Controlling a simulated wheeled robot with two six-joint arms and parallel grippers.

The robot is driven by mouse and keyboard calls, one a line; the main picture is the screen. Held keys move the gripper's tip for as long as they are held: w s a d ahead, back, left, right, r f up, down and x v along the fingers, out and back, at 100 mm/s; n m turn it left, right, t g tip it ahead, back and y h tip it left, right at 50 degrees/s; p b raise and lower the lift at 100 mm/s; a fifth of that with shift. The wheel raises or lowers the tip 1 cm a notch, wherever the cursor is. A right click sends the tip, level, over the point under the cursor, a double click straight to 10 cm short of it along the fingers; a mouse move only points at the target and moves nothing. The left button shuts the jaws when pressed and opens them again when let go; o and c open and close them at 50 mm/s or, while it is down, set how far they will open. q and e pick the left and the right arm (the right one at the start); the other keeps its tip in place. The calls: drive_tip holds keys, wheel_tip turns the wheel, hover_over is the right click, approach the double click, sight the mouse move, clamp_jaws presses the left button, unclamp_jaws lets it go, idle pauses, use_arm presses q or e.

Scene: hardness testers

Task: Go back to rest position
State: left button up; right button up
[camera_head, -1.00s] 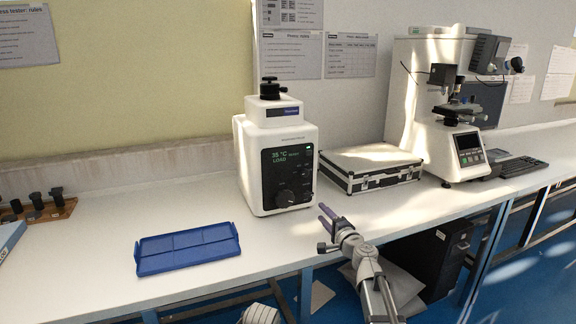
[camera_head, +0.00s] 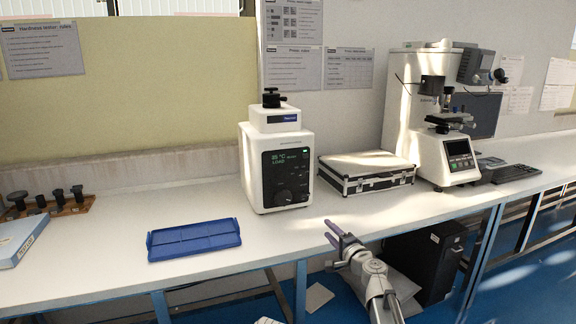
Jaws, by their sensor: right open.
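My right gripper (camera_head: 333,234) has purple fingers and is open and empty. It is at the front edge of the white bench (camera_head: 110,228), in front of the black-and-silver case and to the right of the blue tray. Its arm comes in from the lower right. My left gripper is not in view. A white tester with a dark panel (camera_head: 286,178) stands upright on the bench, behind and left of the right gripper, apart from it. The blue tray (camera_head: 194,249) lies on the bench and looks empty.
A silver-edged case (camera_head: 367,182) lies right of the tester. A white microscope-like tester (camera_head: 429,120) and keyboard (camera_head: 514,171) stand further right. A wooden rack with black pieces (camera_head: 60,212) and a blue-white box (camera_head: 20,240) are at left. A black cabinet (camera_head: 428,262) is under the bench.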

drive_tip(key=s+a+f+n+g, duration=0.3)
drive_tip(key=s+f+n+g, duration=0.2)
drive_tip(key=s+f, duration=0.25)
drive_tip(key=s+a+f+n+g, duration=0.3)
drive_tip(key=s+f+n+g, duration=0.25)
drive_tip(key=s, duration=0.35)
drive_tip(key=s+d+f+n+g+h, duration=0.1)
drive_tip(key=s+d+f+g+h, duration=0.3)
drive_tip(key=s, duration=0.4)
drive_tip(key=s+d+f+n+g+h, duration=0.1)
drive_tip(key=s+d+f+g+h, duration=0.2)
drive_tip(key=s+d, duration=0.4)
drive_tip(key=s+a+r+n+p, duration=0.1)
drive_tip(key=s+a+r+p, duration=0.1)
drive_tip(key=a+r+p, duration=0.2)
drive_tip(key=s+a+r+n+p, duration=0.1)
drive_tip(key=a+r+p, duration=0.3)
drive_tip(key=r+p, duration=0.7)
drive_tip(key=s+a+r+n+p, duration=0.2)
drive_tip(key=s+a+r+p, duration=0.1)
drive_tip(key=r+p, duration=0.4)
drive_tip(key=shift+s+a+r+t+h+p, duration=0.25)
drive_tip(key=shift+a+t+h+p, duration=0.15)
drive_tip(key=shift+a+p, duration=0.45)
